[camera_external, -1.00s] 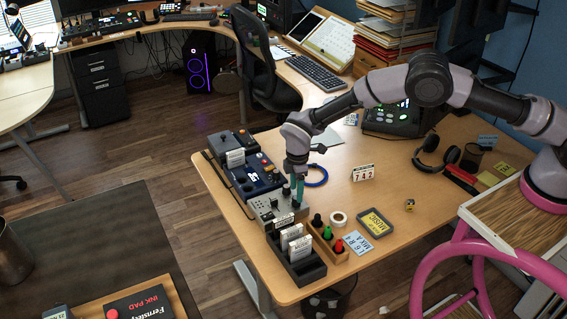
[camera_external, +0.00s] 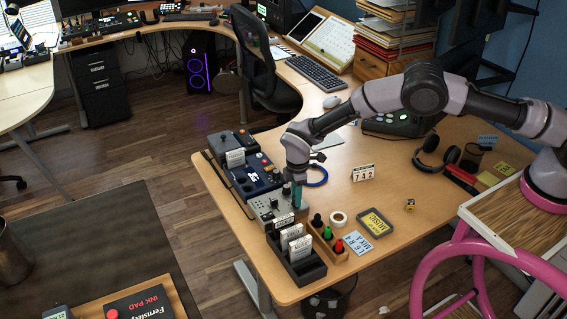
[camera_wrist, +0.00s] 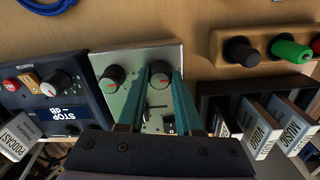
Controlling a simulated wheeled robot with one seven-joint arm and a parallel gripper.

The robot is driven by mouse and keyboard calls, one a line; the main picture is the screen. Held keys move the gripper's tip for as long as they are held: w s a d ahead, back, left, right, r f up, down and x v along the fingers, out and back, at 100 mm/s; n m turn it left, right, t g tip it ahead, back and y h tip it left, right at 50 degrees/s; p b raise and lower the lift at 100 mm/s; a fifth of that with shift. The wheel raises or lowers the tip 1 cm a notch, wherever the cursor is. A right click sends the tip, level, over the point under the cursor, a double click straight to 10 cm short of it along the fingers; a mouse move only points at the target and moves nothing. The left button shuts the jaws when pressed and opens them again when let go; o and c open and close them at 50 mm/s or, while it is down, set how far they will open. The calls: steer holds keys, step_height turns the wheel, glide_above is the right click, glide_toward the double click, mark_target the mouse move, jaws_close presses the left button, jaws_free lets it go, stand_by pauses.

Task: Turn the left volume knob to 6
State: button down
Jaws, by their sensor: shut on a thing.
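The scale numbers are too small to read, and the fingers hide part of the panel. In the external view the panel (camera_external: 264,205) is near the desk's left edge, with my gripper (camera_external: 296,203) pointing down onto it.
A blue device (camera_wrist: 62,92) sits close on one side of the panel. A black holder with labelled cards (camera_external: 308,272) is close on the other. A wooden rack (camera_external: 333,254) holds several coloured knob-like pieces. Desk room is clear toward the number sign (camera_external: 363,173).

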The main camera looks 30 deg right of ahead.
steer(key=m, duration=1.5)
steer(key=shift+w+m, duration=0.1)
steer(key=shift+m, duration=0.3)
steer(key=m, duration=0.5)
steer(key=shift+m, duration=0.3)
steer(key=c, duration=0.6)
jaws_free()
